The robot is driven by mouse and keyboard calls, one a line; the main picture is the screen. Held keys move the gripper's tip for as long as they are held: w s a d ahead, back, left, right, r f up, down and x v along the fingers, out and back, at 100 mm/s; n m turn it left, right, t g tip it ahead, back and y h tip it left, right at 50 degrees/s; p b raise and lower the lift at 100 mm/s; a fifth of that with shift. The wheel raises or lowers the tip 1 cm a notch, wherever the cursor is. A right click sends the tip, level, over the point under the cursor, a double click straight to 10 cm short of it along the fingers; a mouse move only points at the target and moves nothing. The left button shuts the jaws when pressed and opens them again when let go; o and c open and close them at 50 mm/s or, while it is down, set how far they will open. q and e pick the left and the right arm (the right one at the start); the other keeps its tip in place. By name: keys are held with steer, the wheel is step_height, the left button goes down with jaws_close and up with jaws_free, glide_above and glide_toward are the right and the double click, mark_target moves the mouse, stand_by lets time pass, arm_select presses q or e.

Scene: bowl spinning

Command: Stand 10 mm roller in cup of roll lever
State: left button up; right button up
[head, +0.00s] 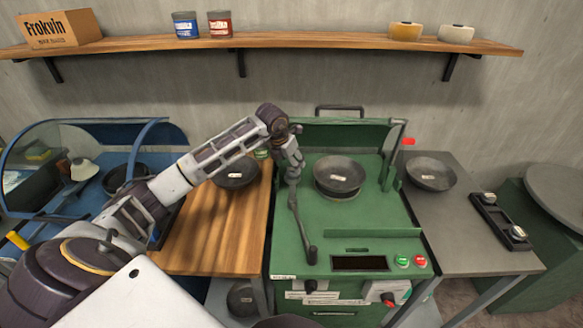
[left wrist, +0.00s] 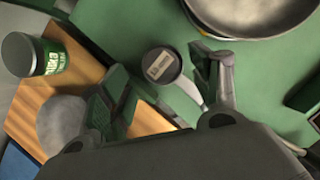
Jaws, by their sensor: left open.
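My left gripper (head: 292,178) is over the left side of the green machine, pointing down. In the left wrist view its two fingers (left wrist: 161,86) are apart. A dark grey round piece with a pale label on top (left wrist: 160,66) shows between and just beyond the fingertips. It sits at the end of the grey roll lever (left wrist: 186,92). I cannot tell whether this piece is the roller standing in the cup or the cup itself. The roll lever (head: 300,221) runs from below my gripper toward the machine's front. My right gripper is not in view.
A grey bowl (head: 339,175) sits on the green machine (head: 365,222), right of my gripper. A green tin (left wrist: 30,56) is left of it. A black holder (head: 499,222) with two small labelled pieces lies on the grey table (head: 463,250). The wooden table (head: 212,240) has free room.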

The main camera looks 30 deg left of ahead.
arm_select(q)
steer(key=v, duration=0.8)
steer(key=shift+s+r+b, duration=0.2)
steer(key=shift+b, duration=0.1)
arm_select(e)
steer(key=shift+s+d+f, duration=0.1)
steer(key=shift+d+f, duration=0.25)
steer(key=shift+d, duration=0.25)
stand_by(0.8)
